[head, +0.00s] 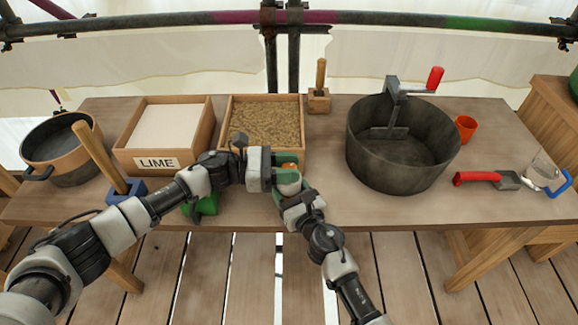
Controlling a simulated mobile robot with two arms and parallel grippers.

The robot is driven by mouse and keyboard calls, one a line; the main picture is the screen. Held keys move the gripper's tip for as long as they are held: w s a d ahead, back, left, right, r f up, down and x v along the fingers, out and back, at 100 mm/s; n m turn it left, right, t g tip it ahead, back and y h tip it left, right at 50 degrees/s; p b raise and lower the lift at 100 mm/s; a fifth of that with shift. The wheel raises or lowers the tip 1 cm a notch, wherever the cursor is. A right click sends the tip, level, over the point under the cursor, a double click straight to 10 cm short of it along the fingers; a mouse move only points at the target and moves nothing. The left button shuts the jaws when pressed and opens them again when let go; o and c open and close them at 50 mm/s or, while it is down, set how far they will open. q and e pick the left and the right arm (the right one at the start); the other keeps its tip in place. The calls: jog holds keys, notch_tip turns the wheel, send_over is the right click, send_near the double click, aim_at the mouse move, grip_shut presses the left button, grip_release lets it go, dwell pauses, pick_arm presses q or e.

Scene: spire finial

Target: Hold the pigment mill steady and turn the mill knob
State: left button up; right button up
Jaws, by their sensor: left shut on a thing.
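The pigment mill (288,186) is a small green piece at the front middle of the table, mostly hidden by my two hands. An orange-brown knob (289,166) shows at its top. My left gripper (287,161) reaches in from the left and is shut on the mill at about the knob's height; its exact contact is partly hidden. My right gripper (292,190) comes up from the lower right, close against the mill's front. Its fingertips blend with the mill, so I cannot see whether they are closed.
Behind stand a sand tray (302,112) and a LIME box (208,125). A large dark mixing pot (360,165) with a red-handled crank is to the right. A red-handled scoop (478,178) and an orange cup (466,128) lie beyond. A green object (207,206) sits under my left arm.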

pick_arm(q)
jog(key=shift+w+m+g, duration=0.1)
jog(key=shift+m+g, duration=0.9)
jog(key=shift+g, duration=0.6)
jog(key=o, duration=0.9)
jog(key=shift+o, duration=0.2)
jog(key=shift+a, duration=0.1)
jog(key=w+a, duration=0.1)
jog(key=a, duration=1)
jog(key=shift+w+a, duration=0.35)
